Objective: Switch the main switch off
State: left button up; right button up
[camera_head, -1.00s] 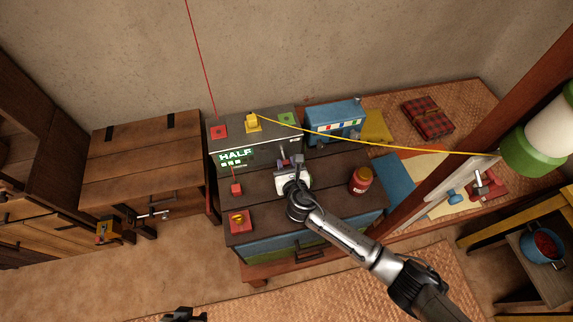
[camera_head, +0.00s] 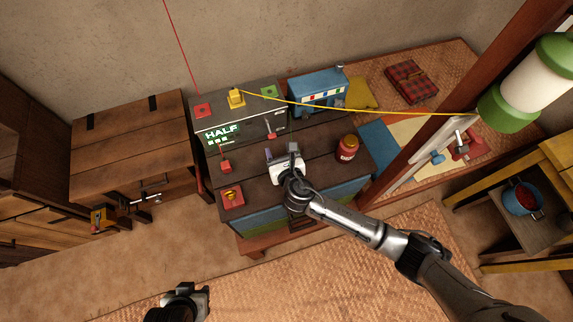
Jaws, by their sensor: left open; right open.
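A dark control box (camera_head: 238,122) stands at the back of the wooden cabinet top and carries a lit green "HALF" display (camera_head: 222,133). A small lever switch (camera_head: 271,133) with a red part is on its front, right of the display. A red switch (camera_head: 225,165) stands left of it, below the display. I cannot tell which is the main switch. My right gripper (camera_head: 281,154) is open above the cabinet top, in front of the lever and apart from it, with nothing seen between its fingers. My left gripper (camera_head: 195,295) is open and empty at the bottom, over the floor.
A red block with a yellow knob (camera_head: 232,195) sits at the cabinet's front left. A red jar (camera_head: 347,149) stands right of my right gripper. A blue box (camera_head: 318,92) is behind it. A yellow cord (camera_head: 380,110) runs right from a yellow plug (camera_head: 236,98).

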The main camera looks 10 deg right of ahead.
pick_arm(q)
jog(key=shift+a+r+p, duration=0.1)
jog(key=shift+r+p, duration=0.25)
jog(key=shift+r, duration=0.15)
pick_arm(e)
jog(key=v, duration=0.7)
jog(key=shift+s+r, duration=0.1)
jog(key=shift+s, duration=0.2)
